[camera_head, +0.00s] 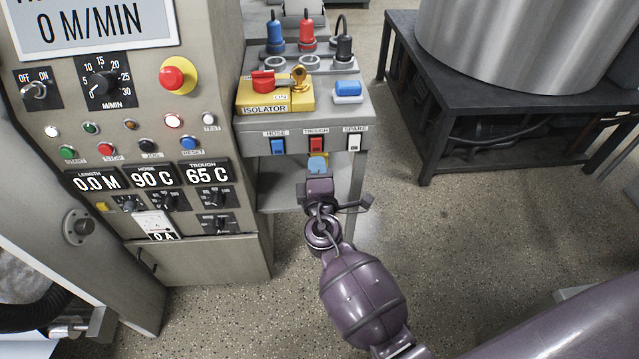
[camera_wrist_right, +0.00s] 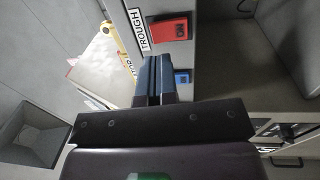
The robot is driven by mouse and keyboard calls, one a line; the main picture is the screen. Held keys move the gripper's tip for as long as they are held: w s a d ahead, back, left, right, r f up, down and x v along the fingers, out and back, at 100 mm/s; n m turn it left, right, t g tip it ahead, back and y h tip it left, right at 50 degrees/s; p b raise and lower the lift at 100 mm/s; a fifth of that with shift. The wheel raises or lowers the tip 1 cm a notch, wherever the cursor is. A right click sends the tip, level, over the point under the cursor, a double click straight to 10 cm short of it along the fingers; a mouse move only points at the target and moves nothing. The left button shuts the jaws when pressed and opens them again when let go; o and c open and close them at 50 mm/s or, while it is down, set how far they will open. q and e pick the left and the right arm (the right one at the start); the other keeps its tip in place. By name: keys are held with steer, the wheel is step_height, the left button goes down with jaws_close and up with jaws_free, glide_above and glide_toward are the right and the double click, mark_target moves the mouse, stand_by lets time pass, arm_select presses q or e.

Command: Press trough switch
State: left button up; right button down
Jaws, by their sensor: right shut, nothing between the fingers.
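The trough switch (camera_head: 316,144) is a red rocker under the label TROUGH on the front face of the grey switch box (camera_head: 240,140). It also shows in the right wrist view (camera_wrist_right: 168,29), just ahead of the fingertips. My right gripper (camera_head: 317,165) is shut and empty, with its blue fingertips just below and in front of the red rocker. In the right wrist view the shut fingers (camera_wrist_right: 154,78) point toward the switch row. I cannot tell whether they touch the box. My left gripper is not in view.
The blue hose switch (camera_head: 278,146) is left of the trough switch and the white spare switch (camera_head: 353,143) right of it. A yellow isolator (camera_head: 275,96) sits on top of the box. A control panel (camera_head: 140,175) stands at left. Open floor lies to the right.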

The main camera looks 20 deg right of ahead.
mark_target(315, 143)
steer(key=x, duration=0.4)
steer(key=shift+w, duration=0.25)
steer(key=shift+w+d, duration=0.1)
steer(key=shift+r, duration=0.1)
stand_by(0.3)
